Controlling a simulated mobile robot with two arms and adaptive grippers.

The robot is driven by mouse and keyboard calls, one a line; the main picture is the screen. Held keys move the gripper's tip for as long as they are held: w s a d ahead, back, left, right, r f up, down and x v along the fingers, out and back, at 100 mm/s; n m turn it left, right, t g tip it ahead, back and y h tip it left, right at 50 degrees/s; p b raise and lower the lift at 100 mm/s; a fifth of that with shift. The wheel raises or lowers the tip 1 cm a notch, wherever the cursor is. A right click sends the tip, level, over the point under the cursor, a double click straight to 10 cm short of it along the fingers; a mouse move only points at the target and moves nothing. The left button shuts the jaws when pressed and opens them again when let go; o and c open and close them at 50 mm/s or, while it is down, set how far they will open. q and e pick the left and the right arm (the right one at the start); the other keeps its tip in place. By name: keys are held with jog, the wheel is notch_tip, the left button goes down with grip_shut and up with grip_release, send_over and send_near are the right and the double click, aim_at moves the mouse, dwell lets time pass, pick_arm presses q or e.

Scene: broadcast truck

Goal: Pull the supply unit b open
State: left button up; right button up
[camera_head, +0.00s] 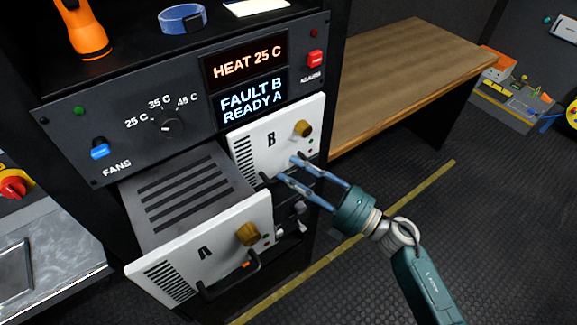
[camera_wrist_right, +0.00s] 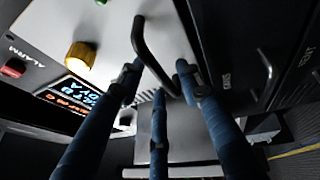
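Supply unit b (camera_head: 240,141) is a white-fronted drawer marked B in the rack, with a brass knob (camera_head: 303,129). Its front looks flush with the rack. In the right wrist view its white front (camera_wrist_right: 110,22) and black bar handle (camera_wrist_right: 152,52) are close up. My right gripper (camera_head: 279,168) is at the lower part of this front. Its blue fingers (camera_wrist_right: 158,82) are spread around the handle, with gaps between them; I cannot tell whether any touches it. The fingers hide most of the handle in the head view. My left gripper is not in view.
Supply unit A (camera_head: 185,262) stands pulled out at lower left, its vented top showing. The control panel (camera_head: 190,128) above reads HEAT 25 C, FAULT B, READY A. A wooden bench (camera_head: 410,70) stands to the right. The floor (camera_head: 480,230) is clear at right.

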jog(key=shift+x, duration=0.8)
grip_shut()
jog(key=s+d, duration=0.9)
jog(key=s, duration=0.3)
jog(key=shift+s, duration=0.2)
grip_release()
